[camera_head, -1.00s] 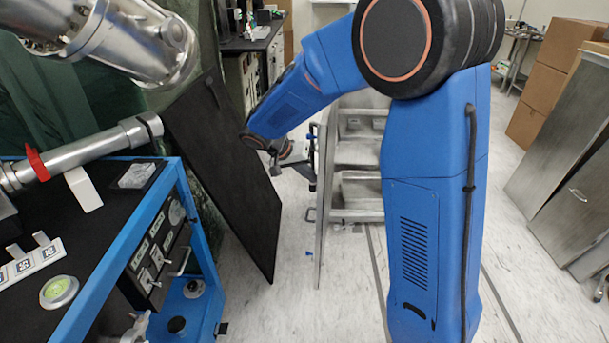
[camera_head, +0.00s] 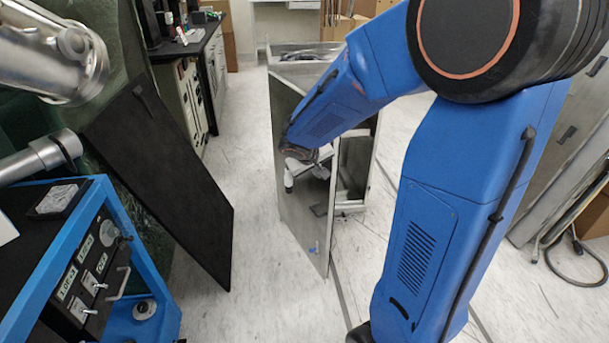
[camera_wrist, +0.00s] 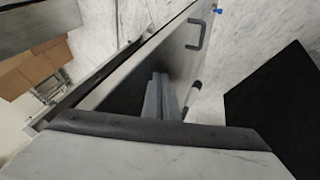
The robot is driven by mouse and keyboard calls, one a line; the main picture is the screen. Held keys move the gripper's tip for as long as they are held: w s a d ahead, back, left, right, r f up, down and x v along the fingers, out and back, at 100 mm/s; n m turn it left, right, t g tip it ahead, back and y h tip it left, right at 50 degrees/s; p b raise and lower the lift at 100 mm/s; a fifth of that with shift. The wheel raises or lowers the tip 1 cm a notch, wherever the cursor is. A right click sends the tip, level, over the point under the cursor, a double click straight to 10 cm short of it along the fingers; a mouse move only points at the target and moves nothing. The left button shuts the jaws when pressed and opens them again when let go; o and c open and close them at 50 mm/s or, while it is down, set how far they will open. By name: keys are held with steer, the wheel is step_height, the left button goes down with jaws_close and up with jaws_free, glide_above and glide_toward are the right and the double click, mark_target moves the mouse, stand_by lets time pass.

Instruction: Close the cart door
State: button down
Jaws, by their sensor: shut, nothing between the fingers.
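The metal cart (camera_head: 305,68) stands beyond my arm, its dark inside partly showing on the right. Its door (camera_head: 290,215) is a tall shiny panel that stands ajar, with a small blue piece near its bottom edge. In the wrist view the door (camera_wrist: 178,52) slants up to the right and bears a loop handle (camera_wrist: 197,33). My gripper (camera_head: 318,172) is in front of the panel; in the wrist view its fingers (camera_wrist: 160,88) are together, empty and close to the panel. I cannot tell whether they touch it.
A blue-framed cart (camera_head: 150,235) with a black top is at the lower left. A black panel (camera_head: 165,180) leans beside it. Clear floor (camera_head: 250,290) lies between that panel and the cart door. Metal panels and a hose stand at the right.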

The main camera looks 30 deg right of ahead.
steer(key=w+d, duration=0.3)
steer(key=d, duration=1)
steer(key=w+d, duration=0.4)
steer(key=d, duration=1)
steer(key=w+d, duration=1.7)
steer(key=w, duration=0.4)
steer(key=shift+w+d, duration=0.25)
steer(key=shift+s, duration=0.1)
